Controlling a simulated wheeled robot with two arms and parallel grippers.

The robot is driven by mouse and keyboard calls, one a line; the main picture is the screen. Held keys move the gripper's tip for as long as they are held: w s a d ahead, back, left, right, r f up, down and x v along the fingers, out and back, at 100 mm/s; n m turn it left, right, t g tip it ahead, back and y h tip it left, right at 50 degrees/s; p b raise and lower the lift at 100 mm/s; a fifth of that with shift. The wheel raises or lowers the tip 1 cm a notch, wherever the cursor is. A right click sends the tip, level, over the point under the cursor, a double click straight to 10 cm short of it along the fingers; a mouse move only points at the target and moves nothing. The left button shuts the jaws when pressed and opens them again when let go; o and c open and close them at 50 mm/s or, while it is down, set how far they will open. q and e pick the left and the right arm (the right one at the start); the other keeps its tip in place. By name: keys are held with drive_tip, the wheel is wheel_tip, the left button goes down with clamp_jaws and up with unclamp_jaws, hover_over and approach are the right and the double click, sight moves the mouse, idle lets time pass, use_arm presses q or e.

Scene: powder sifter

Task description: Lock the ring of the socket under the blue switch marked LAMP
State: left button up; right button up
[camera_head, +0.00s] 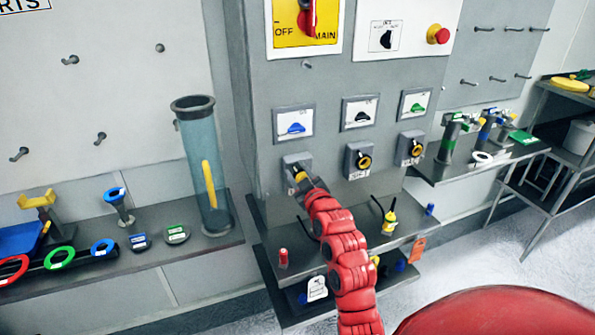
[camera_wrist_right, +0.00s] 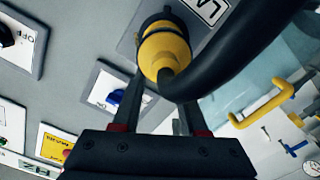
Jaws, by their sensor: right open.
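The blue switch (camera_head: 295,128) sits on a white plate on the grey cabinet; it also shows in the wrist view (camera_wrist_right: 115,97). The socket (camera_head: 290,159) under it is partly hidden by my right arm. In the wrist view, a yellow ring or plug body (camera_wrist_right: 163,50) sits at this socket, beside a plate reading "LA". A thick black cable (camera_wrist_right: 235,55) curves away from it. My right gripper (camera_wrist_right: 160,100) is open, its fingers on either side of the yellow part; contact cannot be told. In the head view my right gripper (camera_head: 300,178) is small at the socket. My left gripper is not in view.
Two more sockets (camera_head: 360,160) (camera_head: 411,148) with yellow rings sit to the right, under black and green switches. Below, a shelf holds a yellow plug (camera_head: 389,222) and a red-topped item (camera_head: 283,258). A tall clear tube (camera_head: 203,165) stands left.

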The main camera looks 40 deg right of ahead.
sight(307, 163)
clamp_jaws()
idle(0.4)
drive_tip(key=shift+s+d+m+b, duration=0.1)
drive_tip(key=shift+d+m+b, duration=0.25)
drive_tip(key=shift+m+b, duration=0.6)
drive_tip(key=m+b, duration=0.1)
drive_tip(key=d+m+b, duration=0.1)
drive_tip(key=m, duration=0.1)
drive_tip(key=shift+s+d+r+m, duration=0.1)
drive_tip(key=shift+m, duration=0.15)
drive_tip(key=m+b, duration=0.1)
drive_tip(key=d+m+b, duration=0.1)
drive_tip(key=m, duration=0.1)
drive_tip(key=shift+s+d, duration=0.15)
drive_tip(key=shift+s+d+m, duration=0.1)
drive_tip(key=shift+d+m, duration=0.15)
drive_tip(key=shift+m, duration=0.65)
drive_tip(key=shift+s+d+m, duration=0.1)
drive_tip(key=shift+d+m, duration=0.15)
drive_tip(key=shift+m, duration=0.65)
drive_tip(key=shift+f+b, duration=0.2)
drive_tip(key=shift+b, duration=0.1)
